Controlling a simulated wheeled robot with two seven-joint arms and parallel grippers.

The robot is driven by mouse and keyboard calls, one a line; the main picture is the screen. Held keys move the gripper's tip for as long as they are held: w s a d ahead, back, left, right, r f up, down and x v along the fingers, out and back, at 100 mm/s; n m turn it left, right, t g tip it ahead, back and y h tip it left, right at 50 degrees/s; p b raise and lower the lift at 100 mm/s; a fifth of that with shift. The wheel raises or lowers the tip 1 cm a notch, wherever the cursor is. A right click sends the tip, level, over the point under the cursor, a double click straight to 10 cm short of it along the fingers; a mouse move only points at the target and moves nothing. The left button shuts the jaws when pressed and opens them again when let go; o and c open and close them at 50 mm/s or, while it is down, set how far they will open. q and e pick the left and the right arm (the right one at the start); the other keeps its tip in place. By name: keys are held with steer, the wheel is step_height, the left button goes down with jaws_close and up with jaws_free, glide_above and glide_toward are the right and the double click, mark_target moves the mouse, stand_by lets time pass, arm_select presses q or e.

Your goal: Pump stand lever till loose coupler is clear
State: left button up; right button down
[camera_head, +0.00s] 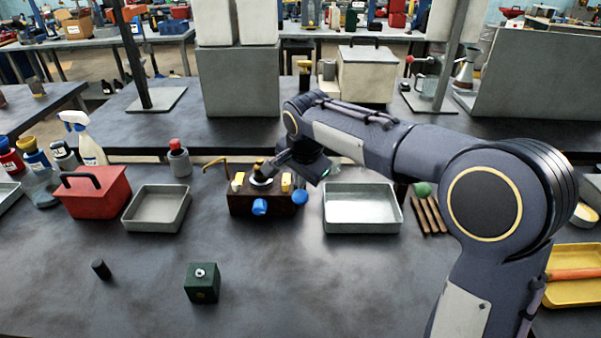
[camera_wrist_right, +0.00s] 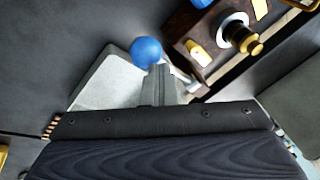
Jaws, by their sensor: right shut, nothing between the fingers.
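The stand (camera_head: 262,206) is a dark wooden block at the middle of the table, with yellow tags, a brass and black fitting (camera_head: 261,177) on top and a bent brass tube (camera_head: 214,162) at its left. A blue knob (camera_head: 260,207) is on its front and a blue ball (camera_head: 300,197) is at its right end. I cannot tell which part is the lever or the loose coupler. My right gripper (camera_head: 277,165) is shut and empty above the stand's right part. In the right wrist view its fingertips (camera_wrist_right: 158,70) are beside a blue ball (camera_wrist_right: 146,51). My left gripper is out of view.
A grey tray (camera_head: 157,225) and a red box (camera_head: 91,206) are left of the stand, a metal tray (camera_head: 362,228) is to its right. A green block (camera_head: 203,291) and a small black cylinder (camera_head: 101,269) are in front.

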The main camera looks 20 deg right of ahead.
steer(key=shift+s+f+b, duration=0.25)
steer(key=shift+f+b, duration=0.1)
steer(key=shift+f, duration=0.1)
stand_by(0.4)
stand_by(0.5)
steer(key=shift+w+r+p, duration=0.2)
steer(key=shift+r+p, duration=0.5)
steer(key=shift+w+d+r+p, duration=0.1)
steer(key=shift+w+r+p, duration=0.3)
steer(key=shift+r+p, duration=0.4)
steer(key=shift+w+d+r+p, duration=0.15)
steer(key=shift+w+r+p, duration=0.25)
steer(key=shift+r+p, duration=0.4)
steer(key=shift+w+d+r+p, duration=0.1)
steer(key=shift+w+r+p, duration=0.3)
steer(key=shift+r+p, duration=0.4)
steer(key=shift+f, duration=0.1)
steer(key=r+p, duration=0.1)
steer(key=w+r+p, duration=0.1)
steer(key=r+p, duration=0.1)
steer(key=w+r+p, duration=0.1)
steer(key=p, duration=0.1)
steer(key=shift+d+r, duration=0.2)
steer(key=shift+d, duration=0.1)
